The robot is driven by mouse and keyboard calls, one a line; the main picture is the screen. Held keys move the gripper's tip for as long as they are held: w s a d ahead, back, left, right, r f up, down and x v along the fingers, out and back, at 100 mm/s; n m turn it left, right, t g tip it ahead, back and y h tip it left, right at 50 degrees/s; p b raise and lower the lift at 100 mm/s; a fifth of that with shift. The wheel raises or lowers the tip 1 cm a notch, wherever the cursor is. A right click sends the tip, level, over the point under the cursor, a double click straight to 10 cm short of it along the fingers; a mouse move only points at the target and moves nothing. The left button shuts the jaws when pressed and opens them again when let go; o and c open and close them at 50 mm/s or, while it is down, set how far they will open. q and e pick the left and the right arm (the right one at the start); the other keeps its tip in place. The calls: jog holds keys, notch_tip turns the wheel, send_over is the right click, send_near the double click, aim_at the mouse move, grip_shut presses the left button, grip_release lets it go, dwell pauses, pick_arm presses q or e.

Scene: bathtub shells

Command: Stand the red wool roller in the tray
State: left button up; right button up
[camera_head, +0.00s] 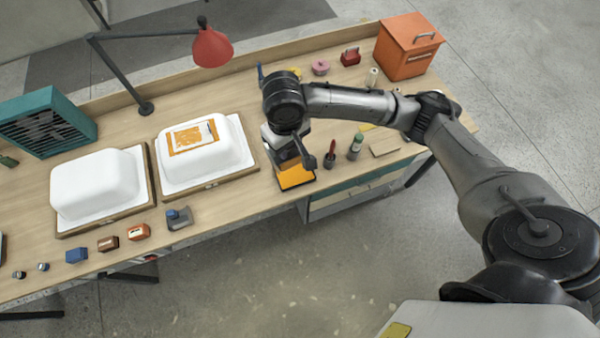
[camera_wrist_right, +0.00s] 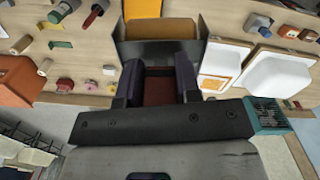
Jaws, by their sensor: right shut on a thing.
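My right gripper (camera_wrist_right: 159,70) is shut on a dark red-brown piece (camera_wrist_right: 159,91), which looks like the red wool roller and is mostly hidden between the fingers. In the head view my right gripper (camera_head: 288,145) is over the back part of the tray, and its wrist hides the held piece. Whether the piece touches the tray cannot be told. My left gripper is out of view.
Two white tub shells (camera_head: 97,190) (camera_head: 205,160) stand on boards left of the tray. A red-topped tool (camera_head: 332,152) and a green-capped bottle (camera_head: 355,147) stand close on its right. A red lamp (camera_head: 211,47) and orange cabinet (camera_head: 407,48) are farther back.

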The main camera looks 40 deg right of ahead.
jog(key=s+d+f+m+b, duration=0.1)
jog(key=d+f+b, duration=0.55)
jog(key=f, duration=0.75)
jog(key=s+d+f+m+b, duration=0.1)
jog(key=d+f+b, duration=0.5)
jog(key=f, duration=0.8)
jog(key=shift+w+a+f+b, duration=0.25)
jog(key=shift+w+a+f, duration=0.2)
jog(key=shift+w+f, duration=1.4)
jog(key=shift+w+a+f+b, duration=0.2)
jog(key=shift+w+a+f, duration=0.3)
jog(key=shift+w+f, duration=1.4)
jog(key=shift+w+a+f+b, duration=0.25)
jog(key=shift+w+a+f, duration=0.2)
jog(key=shift+w+f, duration=1.4)
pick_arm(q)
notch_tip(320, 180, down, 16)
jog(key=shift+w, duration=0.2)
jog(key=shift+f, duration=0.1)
pick_arm(e)
jog(key=shift+f, duration=0.2)
jog(key=o, duration=1)
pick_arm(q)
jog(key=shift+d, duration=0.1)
pick_arm(e)
jog(key=shift+o, duration=0.2)
